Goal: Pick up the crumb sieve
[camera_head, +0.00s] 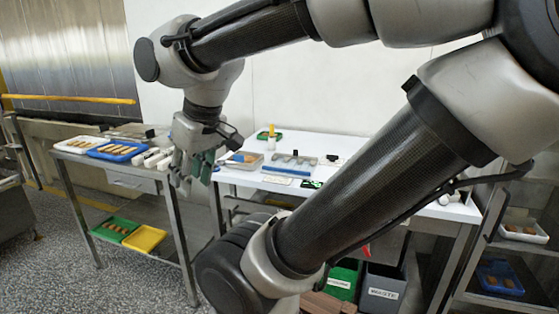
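My gripper (191,179) hangs from my arm at the left of centre, in front of the gap between the two tables. Its fingers point down, with green on the right-hand side. They look spread apart, with nothing visible between them. I cannot make out the crumb sieve for certain. A shallow metal container (243,160) with something orange in it stands on the white table (228,176), just right of my gripper. A grey tray (290,163) with small items lies further right. My arm hides much of the table's right part.
The left table carries a white tray (80,149) and a blue tray (117,158) of brown bars. Green (103,237) and yellow trays (144,239) sit on its lower shelf. A green bin (343,283) and a grey waste bin (382,291) stand below. A rack (520,249) stands right.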

